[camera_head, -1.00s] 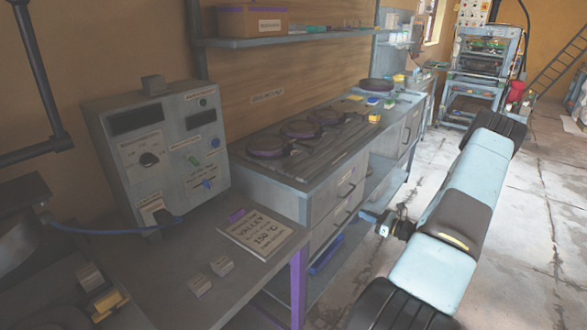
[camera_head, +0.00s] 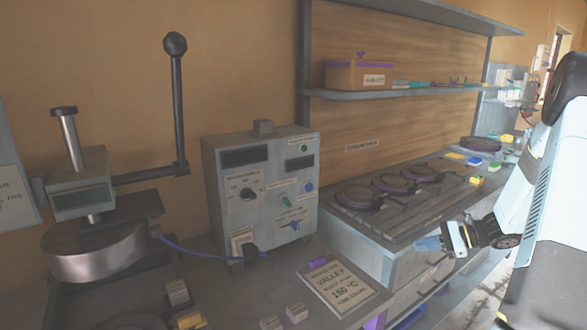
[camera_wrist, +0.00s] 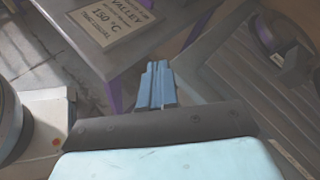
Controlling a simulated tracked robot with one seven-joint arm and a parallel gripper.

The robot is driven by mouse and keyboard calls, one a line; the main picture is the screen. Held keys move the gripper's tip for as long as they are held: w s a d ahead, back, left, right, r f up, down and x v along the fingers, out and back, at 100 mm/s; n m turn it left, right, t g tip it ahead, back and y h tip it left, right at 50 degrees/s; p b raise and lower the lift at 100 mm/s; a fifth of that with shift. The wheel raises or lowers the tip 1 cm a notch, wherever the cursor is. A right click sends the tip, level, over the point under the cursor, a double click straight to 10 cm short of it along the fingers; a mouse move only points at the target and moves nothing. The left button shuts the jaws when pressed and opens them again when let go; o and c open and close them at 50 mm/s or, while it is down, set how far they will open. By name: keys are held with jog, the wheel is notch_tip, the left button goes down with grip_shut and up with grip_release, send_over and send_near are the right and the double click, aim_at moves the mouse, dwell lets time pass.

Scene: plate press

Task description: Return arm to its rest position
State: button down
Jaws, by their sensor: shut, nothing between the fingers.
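My gripper (camera_head: 430,243) is at the lower right in the head view, beside the front of the workbench drawers. My pale arm (camera_head: 545,200) rises along the right edge of that view. In the wrist view the two blue fingers of my gripper (camera_wrist: 157,68) are together, with nothing between them. The press (camera_head: 90,215), with its long black lever, stands at the left in the head view, apart from my gripper.
A grey control box (camera_head: 263,190) stands beside the press. A "VALLEY 150 °C" sign (camera_head: 335,283) lies on the table, and it also shows in the wrist view (camera_wrist: 112,20). Round plates (camera_head: 368,193) sit on the ribbed workbench. A shelf (camera_head: 400,93) hangs above.

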jog(key=s+a+r+n+g+h, duration=0.3)
jog(key=s+a+r+n, duration=0.2)
jog(key=a+r, duration=0.3)
jog(key=s+a+r+n+t+h, duration=0.1)
jog(key=s+a+r+n+h, duration=0.1)
jog(key=s, duration=0.5)
jog(key=s+a+r+n+t+h, duration=0.1)
jog(key=s+a+r+n+h, duration=0.1)
jog(key=s+r+n+h, duration=0.2)
jog(key=s+a+r+n+t+h, duration=0.2)
jog(key=s+r+n, duration=0.4)
jog(key=s+r, duration=0.4)
jog(key=shift+s+a+r+h, duration=0.25)
jog(key=shift+s+a+h, duration=0.3)
jog(key=shift+s, duration=0.4)
